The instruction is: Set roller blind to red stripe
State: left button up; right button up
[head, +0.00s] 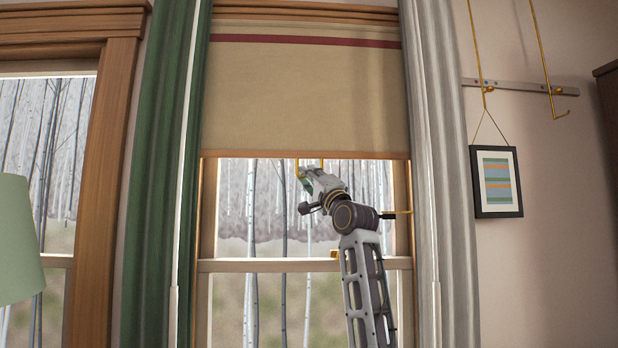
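The beige roller blind (300,95) hangs partly down over the upper part of the window. Its dark red stripe (310,41) runs across near the top, just below the window's head trim. A wooden bar (255,154) forms its lower edge. A brass pull (297,166) hangs from the middle of that bar. My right gripper (304,174) reaches up from below to the pull, its fingertips at the pull's lower part. I cannot tell whether the fingers are closed on it. My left gripper is out of view.
A green curtain (160,170) hangs left of the blind and a grey curtain (445,180) right. A brass peg (398,212) sticks out by the right window frame. A framed picture (497,182) hangs from a rail on the right wall. A green lampshade (18,240) stands at left.

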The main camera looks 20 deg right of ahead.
jog(key=shift+o, duration=0.6)
jog(key=shift+s+f, duration=0.1)
jog(key=shift+s, duration=0.1)
jog(key=v, duration=1.1)
jog(key=shift+s+f, duration=0.2)
jog(key=shift+d+f, duration=0.1)
jog(key=shift+d, duration=0.05)
dwell(0.4)
